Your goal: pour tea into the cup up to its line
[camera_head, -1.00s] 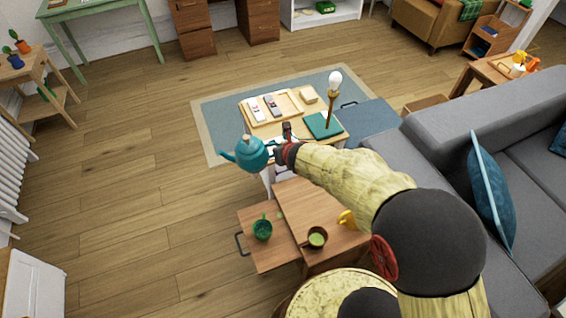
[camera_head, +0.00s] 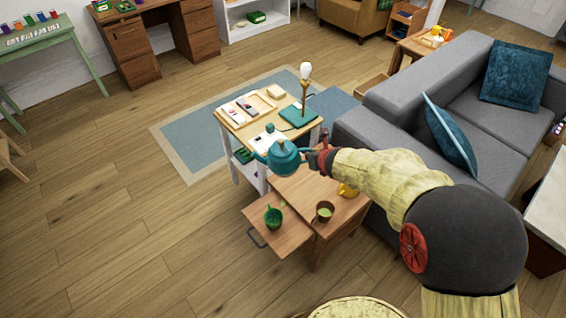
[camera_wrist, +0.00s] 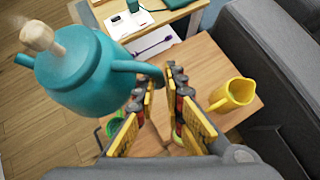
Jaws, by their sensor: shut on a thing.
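My gripper (camera_head: 314,161) is shut on the handle of a teal teapot (camera_head: 284,158), which also fills the left of the wrist view (camera_wrist: 85,75). The teapot is held in the air, roughly upright, its spout pointing left. In the head view it overlaps the far edge of a low wooden table. A green cup (camera_head: 274,219) stands on the pulled-out leaf of that table. I cannot see a line on either cup. The teapot's contents are hidden.
A yellow pitcher (camera_wrist: 233,95) stands on the low wooden table (camera_head: 296,185). Behind it is a taller table (camera_head: 237,122) with a lamp, trays and a teal book (camera_head: 299,116). A grey sofa (camera_head: 388,92) borders the right. The floor at left is clear.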

